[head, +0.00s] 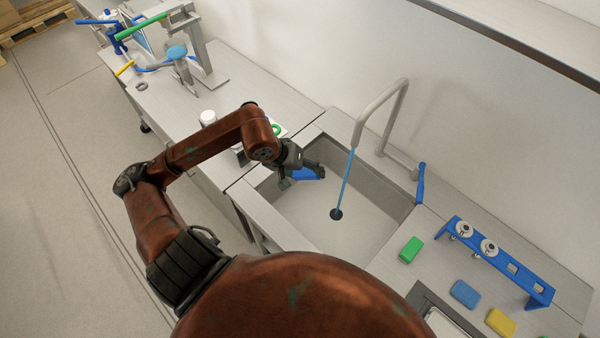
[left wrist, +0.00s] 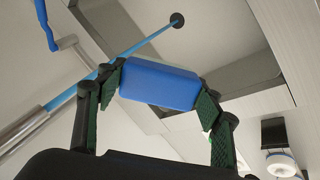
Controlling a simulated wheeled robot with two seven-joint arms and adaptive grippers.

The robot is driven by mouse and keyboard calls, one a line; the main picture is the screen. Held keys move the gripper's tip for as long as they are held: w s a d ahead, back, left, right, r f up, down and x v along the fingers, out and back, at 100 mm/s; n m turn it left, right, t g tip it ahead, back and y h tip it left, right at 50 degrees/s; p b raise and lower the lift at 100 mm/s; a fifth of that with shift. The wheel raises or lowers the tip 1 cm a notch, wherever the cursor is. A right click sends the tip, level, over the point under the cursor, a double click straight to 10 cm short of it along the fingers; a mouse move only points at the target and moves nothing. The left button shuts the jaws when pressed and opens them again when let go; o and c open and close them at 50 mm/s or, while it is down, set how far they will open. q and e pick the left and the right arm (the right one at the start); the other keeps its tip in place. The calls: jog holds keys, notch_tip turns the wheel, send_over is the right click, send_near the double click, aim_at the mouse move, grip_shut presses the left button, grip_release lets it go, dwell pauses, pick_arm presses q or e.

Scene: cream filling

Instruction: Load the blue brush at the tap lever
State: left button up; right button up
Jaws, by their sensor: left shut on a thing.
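My left gripper (head: 302,175) hangs over the left end of the sink (head: 318,232). It is shut on the blue brush (head: 310,173), which appears as a blue block with a pale grey-green face between the two fingers in the left wrist view (left wrist: 158,88). The grey tap (head: 378,102) arches over the sink, and a blue stream of water (head: 345,180) runs from its spout to the dark drain. The blue tap lever (head: 421,182) stands at the sink's back right corner, also seen in the left wrist view (left wrist: 44,22). The brush appears apart from the stream. My right gripper is not in view.
Right of the sink lie a green sponge (head: 411,250), a blue sponge (head: 465,294) and a yellow sponge (head: 500,322). A blue rack (head: 520,277) holding metal discs stands behind them. A white container (head: 208,117) stands on the left counter. The sink's middle is free around the stream.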

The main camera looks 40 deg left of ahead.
pick_arm(q)
jog(key=shift+w+d+f+p, duration=0.1)
jog(key=shift+w+d+p, duration=0.1)
jog(key=shift+w+d, duration=0.3)
jog(key=shift+w+d+f+p, duration=0.1)
jog(key=shift+w+d+p, duration=0.05)
jog(key=shift+w, duration=0.5)
jog(key=w+d+f+b, duration=0.1)
jog(key=w+d, duration=0.3)
jog(key=w, duration=0.4)
jog(key=shift+f+b, duration=0.35)
jog(key=shift+f, duration=0.15)
jog(key=shift+s+a+b, duration=0.45)
jog(key=shift+s+a, duration=0.15)
jog(key=shift+s, duration=0.55)
jog(key=shift+s+a+b, duration=0.4)
jog(key=shift+s+a, duration=0.2)
jog(key=shift+s, duration=0.55)
jog(key=shift+s+a+b, duration=0.45)
jog(key=shift+s+a, duration=0.15)
jog(key=shift+s, duration=0.65)
